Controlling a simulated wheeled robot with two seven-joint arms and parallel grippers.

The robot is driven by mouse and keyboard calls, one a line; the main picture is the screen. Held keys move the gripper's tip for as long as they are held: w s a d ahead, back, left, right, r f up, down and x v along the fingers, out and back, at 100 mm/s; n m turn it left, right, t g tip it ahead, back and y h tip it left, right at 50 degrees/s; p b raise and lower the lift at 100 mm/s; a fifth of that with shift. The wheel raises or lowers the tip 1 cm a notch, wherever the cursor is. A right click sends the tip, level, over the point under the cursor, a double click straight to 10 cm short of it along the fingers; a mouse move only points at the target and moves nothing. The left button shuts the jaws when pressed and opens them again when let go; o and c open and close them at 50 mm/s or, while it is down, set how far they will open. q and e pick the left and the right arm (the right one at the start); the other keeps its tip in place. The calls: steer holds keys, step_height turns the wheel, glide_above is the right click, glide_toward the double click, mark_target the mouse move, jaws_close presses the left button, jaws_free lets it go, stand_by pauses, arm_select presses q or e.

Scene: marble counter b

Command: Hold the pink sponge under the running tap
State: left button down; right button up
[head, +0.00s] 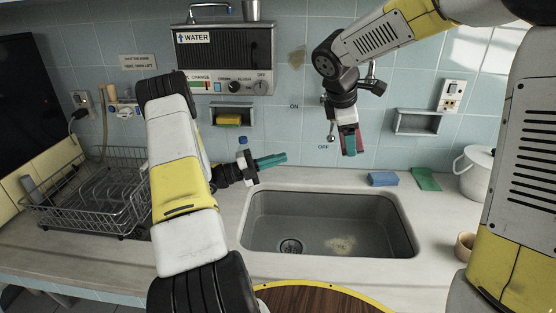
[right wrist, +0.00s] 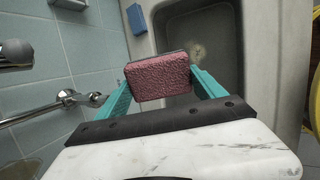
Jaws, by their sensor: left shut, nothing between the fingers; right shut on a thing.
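The pink sponge (right wrist: 159,77) is gripped between the teal fingers of my right gripper (right wrist: 160,88). In the head view my right gripper (head: 349,143) hangs above the back edge of the sink (head: 330,215), and a pinkish edge of the sponge (head: 359,141) shows beside its finger. A chrome tap fitting (right wrist: 68,98) on the wall is left of the sponge in the right wrist view, apart from it. The arm largely hides the tap in the head view. I see no water stream. My left gripper (head: 272,160) is shut and empty, above the sink's back left corner.
A blue sponge (head: 382,179) and a green cloth (head: 427,179) lie on the counter behind the sink's right side. A wire dish rack (head: 85,195) stands at left. A white pot (head: 474,172) and a small cup (head: 465,247) are at right.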

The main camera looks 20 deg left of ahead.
steer(key=shift+s+a+r, duration=0.35)
steer(key=shift+s+r, duration=0.4)
steer(key=shift+s, duration=0.1)
steer(key=shift+s+a+r, duration=0.35)
steer(key=shift+s+r, duration=0.35)
steer(key=shift+s, duration=0.15)
